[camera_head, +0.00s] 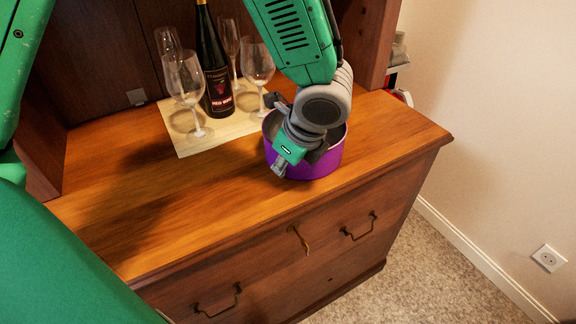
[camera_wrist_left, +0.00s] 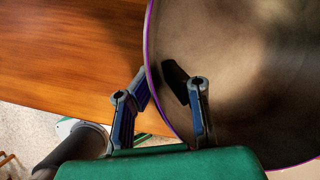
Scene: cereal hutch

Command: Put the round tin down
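The round tin (camera_head: 322,166) is purple, open at the top and upright at the counter's right part, in front of the wooden board. I cannot tell whether its base touches the counter. In the left wrist view the tin (camera_wrist_left: 250,70) shows a dark inside and a thin purple rim. My left gripper (camera_head: 298,160) comes down from above at the tin's near left edge. In the wrist view its fingers (camera_wrist_left: 153,70) straddle the rim, one outside and one inside, with their tips close against the wall. My right gripper is out of view.
A light wooden board (camera_head: 222,136) holds a dark wine bottle (camera_head: 213,70) and several wine glasses (camera_head: 187,82) behind the tin. The counter (camera_head: 160,205) is clear at the front and left. The hutch's side panel (camera_head: 369,45) stands behind right; the counter's right edge is near.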

